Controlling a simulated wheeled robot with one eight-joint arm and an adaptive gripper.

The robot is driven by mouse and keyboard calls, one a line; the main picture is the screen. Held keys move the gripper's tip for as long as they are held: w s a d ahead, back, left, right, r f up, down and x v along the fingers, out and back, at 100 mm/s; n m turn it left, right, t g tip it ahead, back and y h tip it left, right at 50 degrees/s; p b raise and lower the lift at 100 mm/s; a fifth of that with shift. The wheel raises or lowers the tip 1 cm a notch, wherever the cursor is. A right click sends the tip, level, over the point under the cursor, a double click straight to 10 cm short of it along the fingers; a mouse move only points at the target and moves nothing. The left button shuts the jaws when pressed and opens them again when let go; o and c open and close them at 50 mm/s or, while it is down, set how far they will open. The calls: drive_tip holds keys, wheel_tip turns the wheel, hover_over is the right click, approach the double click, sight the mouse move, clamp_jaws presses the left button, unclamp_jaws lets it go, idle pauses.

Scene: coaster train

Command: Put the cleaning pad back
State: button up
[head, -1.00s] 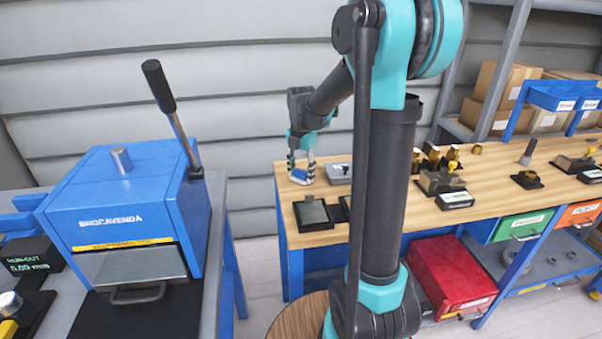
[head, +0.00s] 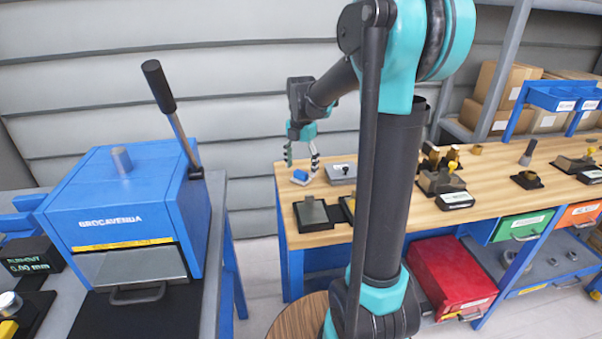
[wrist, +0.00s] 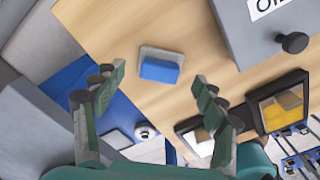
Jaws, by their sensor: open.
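The cleaning pad, a small blue block (head: 301,175), sits on a light grey holder at the left back end of the wooden bench. It also shows in the wrist view (wrist: 160,69) on its pale plate (wrist: 180,58), with bare wood around it. My gripper (head: 301,161) is above the pad and apart from it. In the wrist view my gripper (wrist: 158,85) has its fingers spread wide, with nothing between them. The pad lies beyond the fingertips, near the middle of the view.
A grey lidded box (head: 341,173) with a dark knob stands right of the pad. Dark trays (head: 313,214) lie in front of it. Several fixtures (head: 441,183) stand farther right. A blue press (head: 130,215) with a long lever stands on another bench at left.

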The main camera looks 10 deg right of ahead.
sight(301, 172)
wheel_tip(301, 172, up, 9)
idle(0.3)
drive_tip(key=shift+r, duration=0.1)
drive_tip(key=shift+c, duration=0.6)
idle(0.5)
